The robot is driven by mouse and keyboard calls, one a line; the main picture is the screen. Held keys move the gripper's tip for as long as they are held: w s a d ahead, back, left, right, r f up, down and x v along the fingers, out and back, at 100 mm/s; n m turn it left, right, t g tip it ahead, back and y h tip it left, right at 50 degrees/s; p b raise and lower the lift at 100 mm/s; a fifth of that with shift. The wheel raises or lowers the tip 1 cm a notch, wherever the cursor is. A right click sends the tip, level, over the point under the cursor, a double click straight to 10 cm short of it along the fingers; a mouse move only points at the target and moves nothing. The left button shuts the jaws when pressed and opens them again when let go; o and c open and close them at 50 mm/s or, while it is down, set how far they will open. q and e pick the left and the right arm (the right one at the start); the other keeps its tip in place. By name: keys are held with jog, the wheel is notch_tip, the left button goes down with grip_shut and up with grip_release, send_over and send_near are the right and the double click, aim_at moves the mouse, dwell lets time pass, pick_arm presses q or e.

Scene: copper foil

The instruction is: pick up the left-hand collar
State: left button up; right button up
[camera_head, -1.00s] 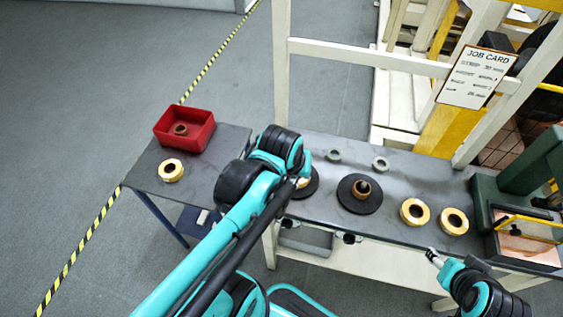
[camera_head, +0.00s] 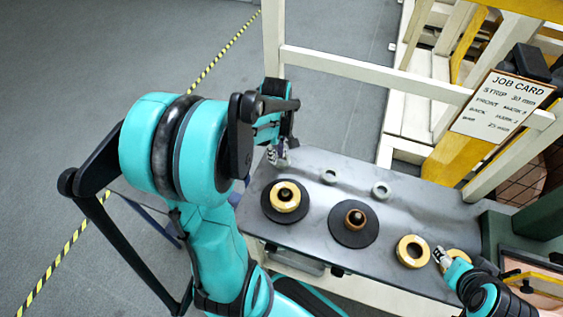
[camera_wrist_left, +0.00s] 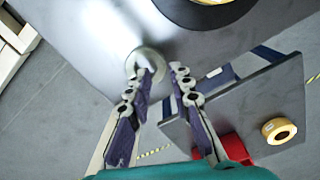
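A pale collar (camera_wrist_left: 149,60) shows just past the tip of one finger. My right gripper (camera_head: 441,256) is by the yellow rings at the bench front; its finger opening is too small to tell.
Two black discs stand on the bench, the left disc (camera_head: 268,212) with a yellow ring and the right disc (camera_head: 340,233) with a copper-coloured piece. A yellow ring (camera_head: 413,251) lies to their right. A white frame rail (camera_head: 370,70) runs behind the bench. A side table (camera_wrist_left: 292,100) shows in the wrist view.

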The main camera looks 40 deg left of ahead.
aim_at(278, 163)
pick_arm(q)
notch_tip(278, 163, down, 4)
jog(key=shift+r+b, duration=0.15)
jog(key=shift+b, duration=0.5)
jog(key=shift+r, duration=0.1)
grip_shut()
jog(key=shift+r, duration=0.1)
